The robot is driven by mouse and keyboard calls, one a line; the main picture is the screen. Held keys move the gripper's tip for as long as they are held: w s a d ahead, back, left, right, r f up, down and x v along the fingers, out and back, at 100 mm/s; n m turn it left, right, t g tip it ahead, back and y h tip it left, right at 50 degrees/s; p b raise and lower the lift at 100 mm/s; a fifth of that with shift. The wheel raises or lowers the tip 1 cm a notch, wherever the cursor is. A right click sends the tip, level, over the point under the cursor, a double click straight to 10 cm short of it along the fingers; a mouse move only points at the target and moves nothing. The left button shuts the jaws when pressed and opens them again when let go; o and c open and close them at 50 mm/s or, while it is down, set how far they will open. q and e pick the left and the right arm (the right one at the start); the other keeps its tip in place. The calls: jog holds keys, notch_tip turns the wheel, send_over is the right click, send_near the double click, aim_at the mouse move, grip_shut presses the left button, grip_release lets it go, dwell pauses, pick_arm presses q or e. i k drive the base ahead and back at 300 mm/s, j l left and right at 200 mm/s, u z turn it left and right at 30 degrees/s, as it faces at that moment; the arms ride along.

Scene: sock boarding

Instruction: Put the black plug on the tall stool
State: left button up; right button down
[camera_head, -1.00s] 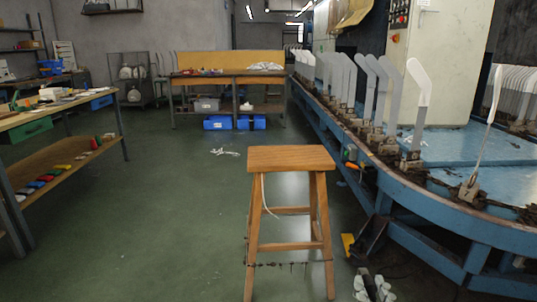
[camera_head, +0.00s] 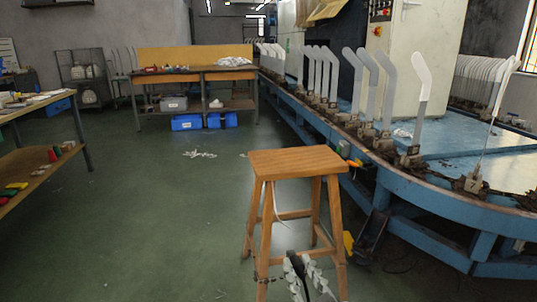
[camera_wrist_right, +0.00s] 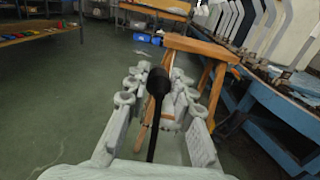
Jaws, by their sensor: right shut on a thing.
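The tall stool (camera_head: 298,161) is wooden with a flat, bare seat and stands in the middle of the head view. My right gripper (camera_head: 305,272) is low in the head view, in front of the stool's legs and below seat height in the picture. It is shut on the black plug (camera_head: 295,266). In the right wrist view the plug (camera_wrist_right: 158,82) is a dark rounded head with a black cord running down between the pale fingers. The stool seat (camera_wrist_right: 202,47) is ahead of the gripper there. My left gripper is not in view.
A blue conveyor frame (camera_head: 420,213) with upright sock forms runs close along the stool's right side. A workbench (camera_head: 197,77) with blue bins stands behind. A shelf table (camera_head: 38,175) is at the left. The green floor left of the stool is open.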

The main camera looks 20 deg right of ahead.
aim_at(300, 163)
jog(key=i+l+u, duration=0.15)
jog(key=i, duration=0.35)
jog(key=i+l+u, duration=0.1)
jog(key=i+l, duration=0.25)
jog(key=i, duration=0.15)
jog(key=i+l, duration=0.2)
jog(key=l, duration=0.15)
